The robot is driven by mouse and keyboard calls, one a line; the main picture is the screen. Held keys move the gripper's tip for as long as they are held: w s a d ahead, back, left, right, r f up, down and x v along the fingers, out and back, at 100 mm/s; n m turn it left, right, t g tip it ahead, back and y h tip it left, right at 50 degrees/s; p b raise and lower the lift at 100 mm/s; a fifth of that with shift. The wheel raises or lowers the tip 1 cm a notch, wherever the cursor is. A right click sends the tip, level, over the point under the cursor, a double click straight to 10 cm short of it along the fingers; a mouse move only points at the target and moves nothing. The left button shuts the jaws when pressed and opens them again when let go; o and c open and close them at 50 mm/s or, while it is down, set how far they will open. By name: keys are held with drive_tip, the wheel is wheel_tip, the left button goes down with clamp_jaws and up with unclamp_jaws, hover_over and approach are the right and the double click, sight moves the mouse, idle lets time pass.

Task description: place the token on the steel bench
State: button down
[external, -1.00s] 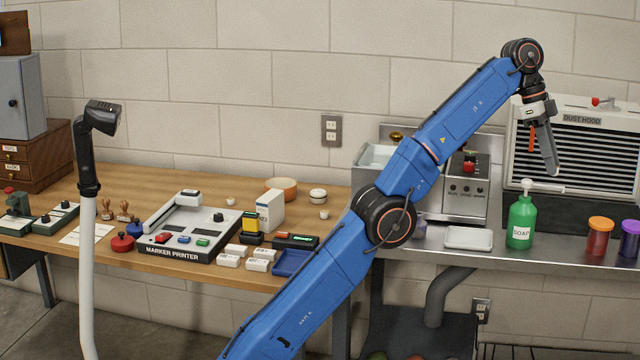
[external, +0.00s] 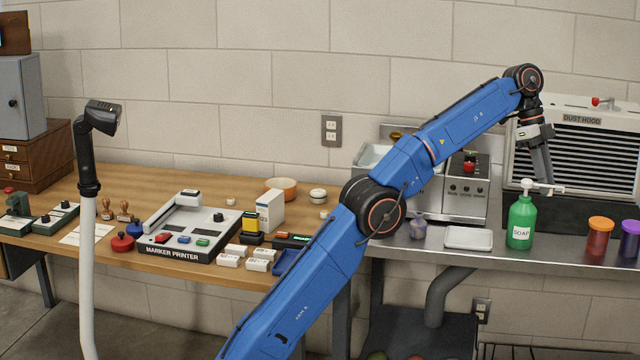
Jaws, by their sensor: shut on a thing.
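My gripper (external: 546,181) points down over the steel bench (external: 560,248), in front of the dust hood and just above and to the right of the soap pump head in the picture. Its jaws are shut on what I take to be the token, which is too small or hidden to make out. The fingertips are still clearly above the bench top. The bench runs along the right side, with bare steel around the things standing on it.
A green soap bottle (external: 521,222) stands close below the gripper. Orange-capped (external: 599,238) and purple-capped (external: 630,240) jars stand to the right. A white tray (external: 468,238) and a small purple-grey jar (external: 418,227) are left. The dust hood (external: 590,150) stands behind.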

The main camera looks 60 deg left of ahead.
sight(551, 241)
drive_tip(key=shift+w+d+f+m+g, duration=0.15)
drive_tip(key=shift+d+f+m, duration=0.3)
drive_tip(key=shift+f, duration=1.45)
drive_tip(key=shift+w+d+f+m+g, duration=0.15)
drive_tip(key=shift+d+f+m, duration=0.3)
drive_tip(key=shift+f, duration=1.5)
drive_tip(key=shift+w+d+f+m+g, duration=0.15)
drive_tip(key=shift+d+f+m, duration=0.3)
drive_tip(key=shift+f, duration=1.45)
drive_tip(key=shift+s+f, duration=0.1)
drive_tip(key=shift+f, duration=0.05)
drive_tip(key=c, duration=1.6)
unclamp_jaws()
drive_tip(key=v, duration=0.7)
drive_tip(key=shift+a+r, duration=0.1)
drive_tip(key=shift+r, duration=0.25)
